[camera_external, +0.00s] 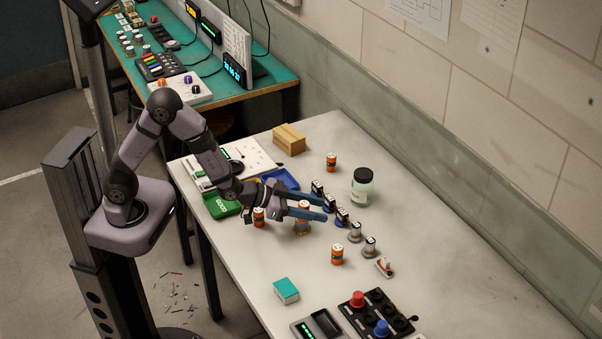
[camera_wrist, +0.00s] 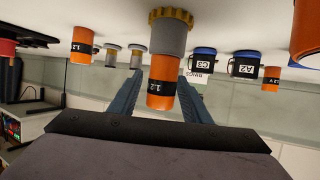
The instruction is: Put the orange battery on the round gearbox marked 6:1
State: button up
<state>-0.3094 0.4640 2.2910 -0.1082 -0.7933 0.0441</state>
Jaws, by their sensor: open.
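An orange battery with a black band marked 1.2 (camera_wrist: 161,88) stands on a grey round gearbox with a gold toothed rim (camera_wrist: 170,36). The wrist view is upside down, so the gearbox shows above the battery. In the external view the same battery (camera_external: 303,207) sits on the gearbox (camera_external: 302,229), partly covered by my fingers. My gripper (camera_external: 324,208) is open, with one blue finger on each side of the battery; contact cannot be told. No 6:1 marking is readable. Other orange batteries stand on the table to the left (camera_external: 259,217), front (camera_external: 337,255) and back (camera_external: 331,162).
A green box (camera_external: 222,206) and blue tray (camera_external: 279,179) lie near my wrist. A button panel (camera_external: 377,313) is at the front. The right side is clear.

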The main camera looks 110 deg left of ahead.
jog(key=shift+r, duration=0.1)
jog(key=shift+r, duration=0.15)
jog(key=shift+s+d, duration=0.1)
jog(key=shift+s, duration=0.2)
jog(key=v, duration=0.6)
jog(key=shift+s+d+r+b, duration=0.2)
jog(key=shift+s+b, duration=0.1)
jog(key=shift+b, duration=0.15)
